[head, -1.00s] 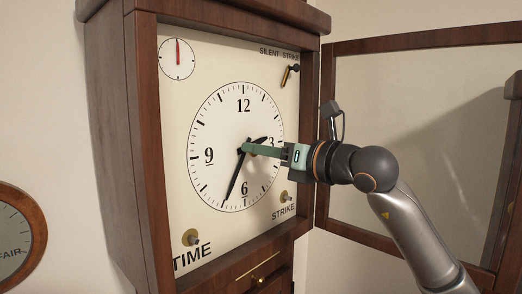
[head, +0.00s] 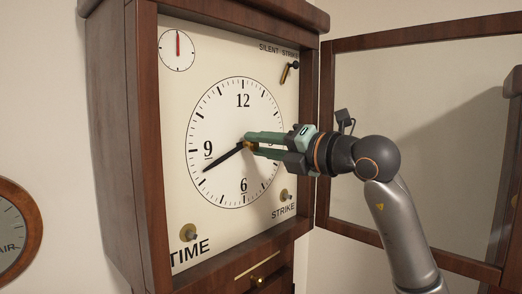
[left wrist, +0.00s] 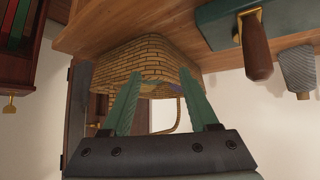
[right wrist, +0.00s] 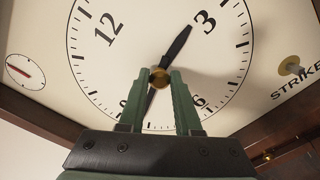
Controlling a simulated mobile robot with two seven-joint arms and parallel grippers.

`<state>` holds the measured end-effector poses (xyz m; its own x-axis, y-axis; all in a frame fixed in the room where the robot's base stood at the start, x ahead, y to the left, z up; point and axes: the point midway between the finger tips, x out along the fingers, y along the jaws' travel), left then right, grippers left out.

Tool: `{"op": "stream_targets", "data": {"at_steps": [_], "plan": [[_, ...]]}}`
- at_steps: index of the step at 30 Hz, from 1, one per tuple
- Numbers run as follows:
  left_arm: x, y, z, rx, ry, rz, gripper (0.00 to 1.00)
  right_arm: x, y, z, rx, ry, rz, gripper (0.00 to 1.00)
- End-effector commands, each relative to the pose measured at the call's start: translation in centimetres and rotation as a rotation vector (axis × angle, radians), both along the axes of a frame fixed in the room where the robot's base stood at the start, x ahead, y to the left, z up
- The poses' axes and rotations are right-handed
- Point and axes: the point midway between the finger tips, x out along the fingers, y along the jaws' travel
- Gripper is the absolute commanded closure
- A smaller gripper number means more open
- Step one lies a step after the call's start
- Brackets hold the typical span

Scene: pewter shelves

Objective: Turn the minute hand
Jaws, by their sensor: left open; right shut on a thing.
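The clock dial (head: 225,100) sits in a dark wood case. The black minute hand (head: 222,159) points to about 8, and its lower part shows between the fingers in the right wrist view (right wrist: 149,108). The shorter hour hand (right wrist: 178,47) points just short of 3; in the head view my gripper hides it. My right gripper (head: 250,144) is at the dial centre, its green fingers shut on the brass hub (right wrist: 160,76) of the hands, one fingertip on each side. My left gripper (left wrist: 166,90) is open, away from the clock, before a woven basket (left wrist: 145,62).
The glass door (head: 420,130) of the case stands open at the right, behind my right arm. Winding squares sit at TIME (head: 189,232) and STRIKE (head: 284,196).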

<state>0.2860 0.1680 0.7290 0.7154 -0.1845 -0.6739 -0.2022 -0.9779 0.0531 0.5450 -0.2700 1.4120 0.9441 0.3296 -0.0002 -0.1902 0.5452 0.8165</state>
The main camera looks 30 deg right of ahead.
Motion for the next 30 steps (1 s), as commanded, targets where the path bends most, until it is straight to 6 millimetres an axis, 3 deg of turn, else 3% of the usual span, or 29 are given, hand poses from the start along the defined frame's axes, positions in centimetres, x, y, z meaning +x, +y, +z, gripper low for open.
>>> {"op": "stream_targets", "data": {"at_steps": [18, 30], "plan": [[0.01, 0.01, -0.99, 0.000, 0.000, 0.000, 0.40, 0.04, -0.01, -0.20, 0.533, 0.187, 0.001, 1.00], [0.00, 0.00, -1.03, 0.000, 0.000, 0.000, 0.40, 0.04, -0.07, -0.26, 0.740, 0.258, 0.000, 1.00]]}}
